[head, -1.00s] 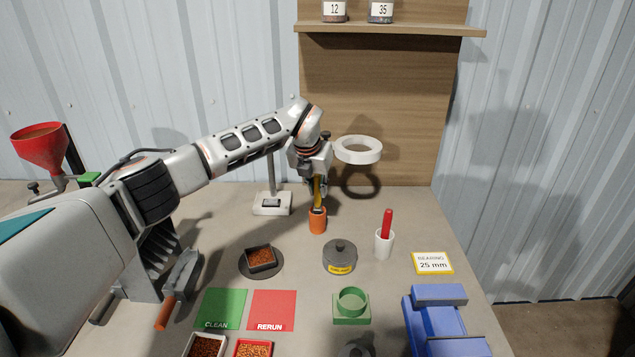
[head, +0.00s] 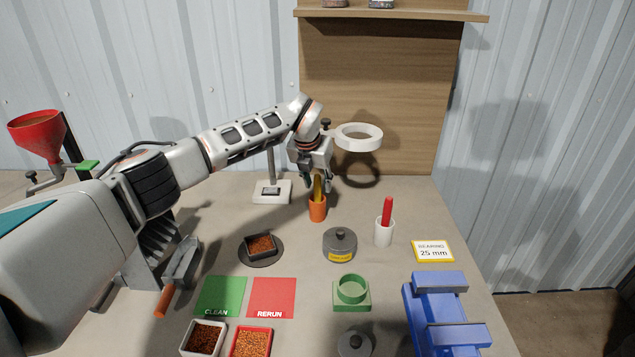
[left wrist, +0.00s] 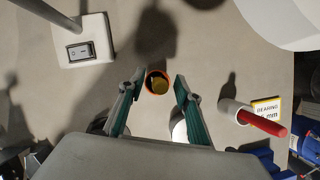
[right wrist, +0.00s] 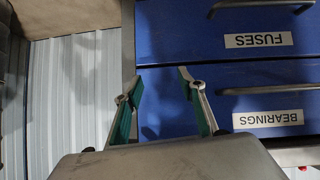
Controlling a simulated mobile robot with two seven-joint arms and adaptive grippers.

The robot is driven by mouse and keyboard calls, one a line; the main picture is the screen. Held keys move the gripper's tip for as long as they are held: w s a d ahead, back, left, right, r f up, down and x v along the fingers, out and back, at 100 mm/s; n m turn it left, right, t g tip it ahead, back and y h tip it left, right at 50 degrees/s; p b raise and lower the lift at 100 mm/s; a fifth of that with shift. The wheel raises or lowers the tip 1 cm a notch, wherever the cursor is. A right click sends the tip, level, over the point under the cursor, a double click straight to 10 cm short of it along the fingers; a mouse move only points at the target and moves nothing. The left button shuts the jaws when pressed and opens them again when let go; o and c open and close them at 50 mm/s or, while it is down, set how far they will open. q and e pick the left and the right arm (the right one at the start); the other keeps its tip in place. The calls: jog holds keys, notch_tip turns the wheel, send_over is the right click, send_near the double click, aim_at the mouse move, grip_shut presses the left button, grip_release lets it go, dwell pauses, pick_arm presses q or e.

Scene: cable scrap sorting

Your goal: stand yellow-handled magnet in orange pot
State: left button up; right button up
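The yellow-handled magnet (head: 317,187) stands in the orange pot (head: 317,211) near the back middle of the bench, its handle up. In the left wrist view the yellow handle end (left wrist: 158,86) shows inside the pot's rim (left wrist: 149,75). My left gripper (head: 318,184) is just above the pot, around the upper handle. In the left wrist view its fingers (left wrist: 160,85) are spread, with gaps on both sides of the handle. The magnet's lower end is hidden in the pot. My right gripper (right wrist: 160,78) is open and empty, facing blue drawers.
A white ring magnifier (head: 358,138) stands behind the pot on a base (head: 272,192). A white pot (head: 384,232) with a red-handled tool (head: 388,210) is to the right. A grey lidded tin (head: 340,246) and a dish (head: 261,247) are in front. Blue drawers (right wrist: 220,60) face my right gripper.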

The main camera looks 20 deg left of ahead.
pick_arm(q)
jog(key=v, duration=1.2)
dwell(0.8)
